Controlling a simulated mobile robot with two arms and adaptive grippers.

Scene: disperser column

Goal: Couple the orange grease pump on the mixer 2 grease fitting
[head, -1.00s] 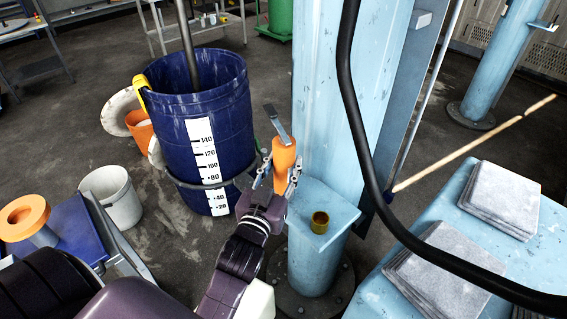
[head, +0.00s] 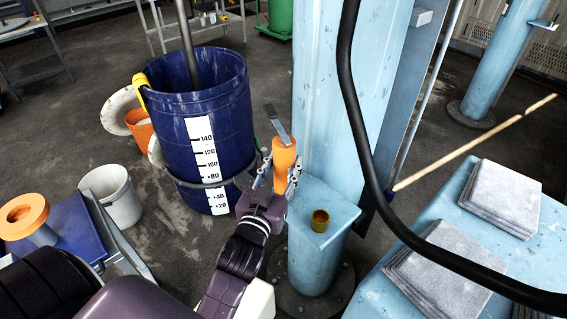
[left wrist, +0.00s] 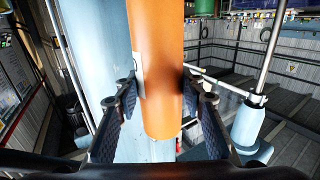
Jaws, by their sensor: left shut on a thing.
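The orange grease pump (head: 284,160) is upright in my left gripper (head: 279,182), with its grey lever sticking up at the top. In the left wrist view the pump (left wrist: 156,60) stands between the two fingers of my left gripper (left wrist: 162,112), its lower end between them. The pump is close to the light-blue column (head: 335,110), above a small shelf (head: 343,212) on that column. A small brass-coloured cup-like piece (head: 320,221) sits on the shelf; I cannot tell whether it is the grease fitting. My right gripper is not in view.
A blue drum (head: 205,120) with a white scale stands left of the column. A black hose (head: 362,130) hangs in front of the column. Stacked grey slabs (head: 500,197) lie on a light-blue surface at right. A white bucket (head: 113,195) stands at left.

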